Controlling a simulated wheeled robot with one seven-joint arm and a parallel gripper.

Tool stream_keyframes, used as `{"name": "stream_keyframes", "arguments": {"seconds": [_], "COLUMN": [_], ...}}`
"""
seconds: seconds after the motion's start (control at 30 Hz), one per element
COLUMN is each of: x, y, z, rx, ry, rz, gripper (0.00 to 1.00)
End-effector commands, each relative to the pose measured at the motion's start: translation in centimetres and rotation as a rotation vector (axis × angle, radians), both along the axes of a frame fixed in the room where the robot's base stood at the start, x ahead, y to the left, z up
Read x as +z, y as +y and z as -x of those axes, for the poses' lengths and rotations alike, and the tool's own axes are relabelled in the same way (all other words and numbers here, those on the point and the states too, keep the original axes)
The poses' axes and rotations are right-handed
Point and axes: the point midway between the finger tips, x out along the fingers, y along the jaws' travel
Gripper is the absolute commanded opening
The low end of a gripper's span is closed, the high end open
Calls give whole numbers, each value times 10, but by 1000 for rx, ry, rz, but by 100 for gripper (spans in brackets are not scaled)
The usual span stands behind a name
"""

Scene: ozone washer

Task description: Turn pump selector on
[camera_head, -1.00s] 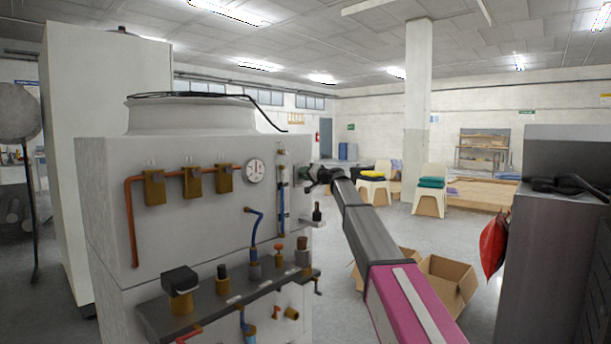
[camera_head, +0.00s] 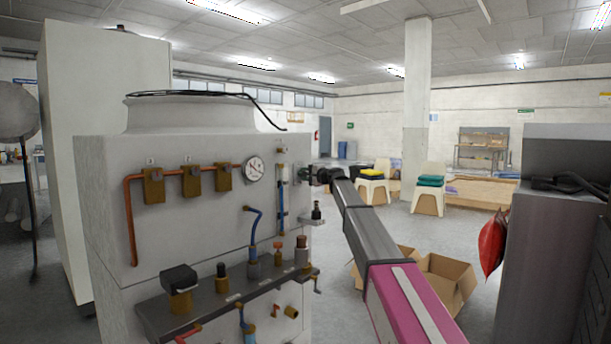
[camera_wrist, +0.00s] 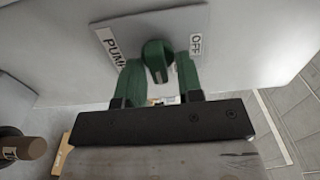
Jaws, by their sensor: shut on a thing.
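In the head view my gripper (camera_head: 306,175) reaches the right side of the white washer cabinet (camera_head: 110,210), and the knob is too small to make out.
The cabinet front carries copper pipes, brass valves, a round gauge (camera_head: 253,168) and a dark shelf (camera_head: 230,300) with fittings. A brown-capped fitting (camera_wrist: 25,147) shows at lower left in the wrist view. An open cardboard box (camera_head: 450,285) and a grey cabinet (camera_head: 550,240) stand right.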

Motion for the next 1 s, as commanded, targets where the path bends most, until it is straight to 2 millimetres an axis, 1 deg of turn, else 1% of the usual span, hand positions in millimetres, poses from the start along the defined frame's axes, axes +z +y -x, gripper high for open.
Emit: {"name": "stream_keyframes", "arguments": {"seconds": [0.2, 0.6, 0.63, 1.0], "x": [-2, -2, -2, -1], "y": [-1, -1, -1, -3], "z": [1, 1, 1, 2], "rx": [0, 0, 0, 0], "ry": [28, 31, 31, 30], "rz": [-18, -20, -20, -22], "gripper": [10, 10, 40, 40]}}
